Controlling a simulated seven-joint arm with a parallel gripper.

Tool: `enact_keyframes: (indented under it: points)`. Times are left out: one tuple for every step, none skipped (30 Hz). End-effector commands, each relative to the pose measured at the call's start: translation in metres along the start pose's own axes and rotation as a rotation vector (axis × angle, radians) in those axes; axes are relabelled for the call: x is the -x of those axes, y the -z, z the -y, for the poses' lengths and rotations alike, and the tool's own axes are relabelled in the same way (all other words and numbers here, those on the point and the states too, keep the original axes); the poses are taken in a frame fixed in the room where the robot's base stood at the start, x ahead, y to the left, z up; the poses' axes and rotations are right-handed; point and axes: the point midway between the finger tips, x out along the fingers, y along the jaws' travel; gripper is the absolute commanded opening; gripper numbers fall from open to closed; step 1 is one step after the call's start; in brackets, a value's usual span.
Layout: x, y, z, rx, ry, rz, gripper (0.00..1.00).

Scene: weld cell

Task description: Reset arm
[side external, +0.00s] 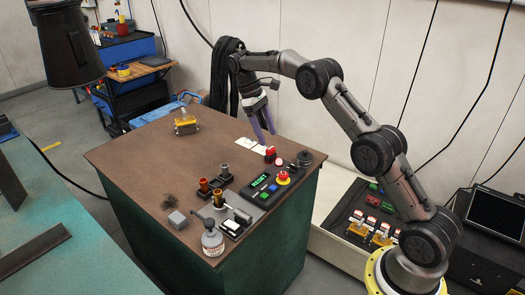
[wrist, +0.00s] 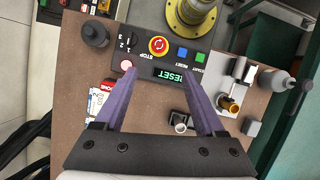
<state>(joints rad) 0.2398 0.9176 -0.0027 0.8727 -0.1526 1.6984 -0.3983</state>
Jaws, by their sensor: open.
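My gripper (side external: 263,122) has long purple fingers, held spread and empty above the back of the brown bench in the side view. In the wrist view the gripper (wrist: 160,68) frames part of a dark control panel (wrist: 148,58). The panel's lit display (wrist: 177,73) reads RESET in green. Beside it are a red mushroom stop button (wrist: 158,46) on yellow, a blue button (wrist: 183,53) labelled RESET and a green START button (wrist: 200,57). A pale pink round button (wrist: 126,65) is near the left fingertip; contact cannot be told. The panel (side external: 268,187) sits at the bench's right side.
Cards (side external: 250,145) and a small red block (side external: 270,155) lie near my gripper. The bench's left middle is mostly clear.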

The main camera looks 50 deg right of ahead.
Motion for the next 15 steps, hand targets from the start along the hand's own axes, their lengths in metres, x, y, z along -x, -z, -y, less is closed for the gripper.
enact_keyframes:
  points:
    - [0.020,-0.004,0.003,0.001,-0.017,-0.036,0.72]
    - [0.032,-0.008,0.005,0.002,-0.027,-0.057,0.72]
    - [0.048,-0.015,0.009,0.005,-0.039,-0.082,0.72]
    - [0.060,-0.022,0.013,0.008,-0.047,-0.100,0.72]
    - [0.072,-0.031,0.019,0.012,-0.055,-0.116,0.72]
    - [0.087,-0.043,0.026,0.017,-0.064,-0.137,0.72]
    - [0.098,-0.053,0.032,0.022,-0.070,-0.154,0.72]
    - [0.107,-0.063,0.037,0.026,-0.076,-0.171,0.72]
    - [0.118,-0.076,0.045,0.032,-0.084,-0.194,0.72]
    - [0.126,-0.085,0.051,0.035,-0.090,-0.211,0.72]
    - [0.133,-0.095,0.057,0.038,-0.095,-0.229,0.72]
    - [0.140,-0.108,0.065,0.040,-0.102,-0.253,0.72]
    - [0.145,-0.118,0.070,0.042,-0.107,-0.270,0.72]
    - [0.150,-0.128,0.076,0.043,-0.112,-0.289,0.72]
    - [0.155,-0.141,0.084,0.044,-0.117,-0.313,0.72]
